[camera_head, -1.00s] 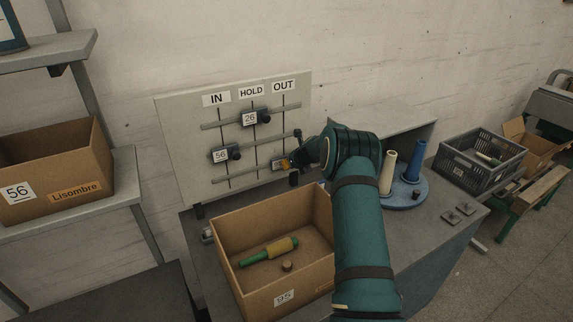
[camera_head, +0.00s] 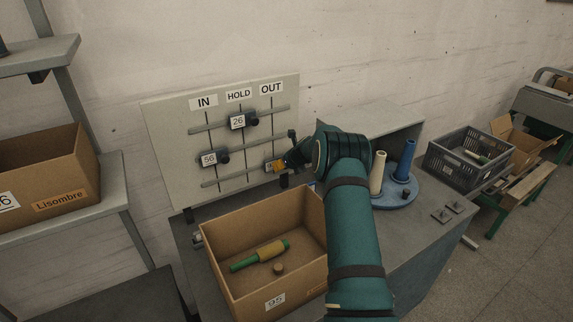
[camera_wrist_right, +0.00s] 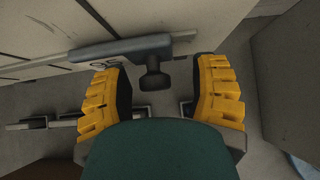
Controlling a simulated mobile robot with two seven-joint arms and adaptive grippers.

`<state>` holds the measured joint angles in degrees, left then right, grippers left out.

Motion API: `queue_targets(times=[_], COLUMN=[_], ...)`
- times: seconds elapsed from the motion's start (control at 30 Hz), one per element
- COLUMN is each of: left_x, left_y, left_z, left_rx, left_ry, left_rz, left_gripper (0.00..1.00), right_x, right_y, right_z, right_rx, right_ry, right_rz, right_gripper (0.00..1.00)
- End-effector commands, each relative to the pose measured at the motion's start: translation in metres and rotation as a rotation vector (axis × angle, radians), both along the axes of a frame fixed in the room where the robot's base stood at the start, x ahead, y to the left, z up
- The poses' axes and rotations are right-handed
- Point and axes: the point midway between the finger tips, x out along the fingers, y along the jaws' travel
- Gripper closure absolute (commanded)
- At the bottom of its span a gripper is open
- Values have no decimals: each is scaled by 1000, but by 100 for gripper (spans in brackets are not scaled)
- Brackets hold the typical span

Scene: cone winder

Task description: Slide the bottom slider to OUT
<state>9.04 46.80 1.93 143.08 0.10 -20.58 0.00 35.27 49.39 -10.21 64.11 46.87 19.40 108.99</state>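A pale board (camera_head: 165,130) carries three rails under the labels IN, HOLD and OUT (camera_head: 271,88). The bottom slider (camera_head: 269,167) stands on the lowest rail, at about the OUT line; my right gripper partly hides it. My right gripper (camera_head: 282,165) is at this slider. In the right wrist view, the slider's dark knob (camera_wrist_right: 154,76) stands between the yellow finger pads of the gripper (camera_wrist_right: 163,90), with a gap on each side. The top slider (camera_head: 239,121), marked 26, is at HOLD. The middle slider (camera_head: 211,158), marked 56, is at IN. My left gripper is not in view.
An open cardboard box (camera_head: 222,275) holding a green and yellow bobbin stands below the board. To the right are a round blue base (camera_head: 400,193) with a cream and a blue cone, and a grey crate (camera_head: 447,168). A shelf box (camera_head: 75,155) is at the left.

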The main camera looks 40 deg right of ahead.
Motion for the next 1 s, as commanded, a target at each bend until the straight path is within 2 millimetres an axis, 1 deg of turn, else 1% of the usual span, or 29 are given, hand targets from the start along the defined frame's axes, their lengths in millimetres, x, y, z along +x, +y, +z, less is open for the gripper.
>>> queue_targets(times=[0.13, 0.27, 0.7, 0.83, 1.0], left_x=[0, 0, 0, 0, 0], left_y=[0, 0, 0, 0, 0], left_z=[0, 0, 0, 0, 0], left_rx=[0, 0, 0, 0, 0], left_ry=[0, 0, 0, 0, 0], left_rz=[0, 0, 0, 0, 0], left_gripper=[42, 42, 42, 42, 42], right_x=[-2, -11, -65, -76, -82], right_y=[1, 3, 15, 17, 19], right_z=[3, 13, 67, 78, 84], right_rx=[1, 3, -1, 0, 0], right_ry=[0, -2, -1, -1, -1], right_rz=[0, 0, -1, -1, -1], right_gripper=[41, 41, 41, 41, 41])
